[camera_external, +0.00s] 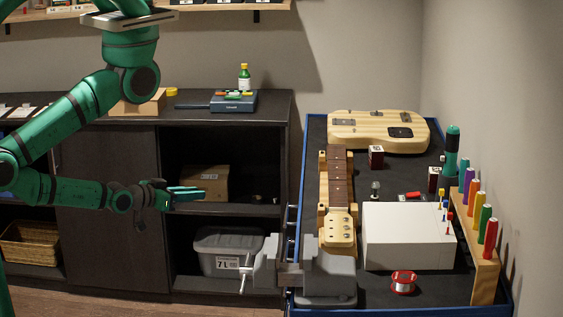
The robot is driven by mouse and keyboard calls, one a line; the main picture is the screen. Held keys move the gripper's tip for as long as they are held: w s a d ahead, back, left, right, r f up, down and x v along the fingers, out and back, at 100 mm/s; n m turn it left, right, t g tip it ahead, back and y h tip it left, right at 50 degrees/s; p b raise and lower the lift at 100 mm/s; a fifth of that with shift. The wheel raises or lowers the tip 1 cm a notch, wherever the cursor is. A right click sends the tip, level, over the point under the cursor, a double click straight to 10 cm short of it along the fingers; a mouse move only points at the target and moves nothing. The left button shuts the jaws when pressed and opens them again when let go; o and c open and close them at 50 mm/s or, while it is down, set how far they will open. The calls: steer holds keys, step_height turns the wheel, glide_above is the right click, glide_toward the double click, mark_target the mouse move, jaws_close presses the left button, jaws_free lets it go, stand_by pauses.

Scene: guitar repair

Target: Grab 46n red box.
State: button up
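Two small dark red boxes with white tops or labels stand on the blue-edged workbench. One red box (376,157) stands just right of the guitar neck, below the guitar body. The other red box (433,180) stands farther right, beside a green and black tool. Their print is too small to read, so I cannot tell which is 46n. My gripper (196,192) is left of the bench, in front of the dark cabinet's open shelf. Its two fingers point right and look slightly apart, with nothing between them. It is well away from both boxes.
The workbench (297,170) holds a guitar body (352,130), a guitar neck (337,185), a white box (408,236), a red spool (403,282) and a rack of coloured screwdrivers (485,262). A grey vise (325,272) sits at the front left corner. The dark cabinet (110,190) stands left.

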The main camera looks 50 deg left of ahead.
steer(key=o, duration=0.9)
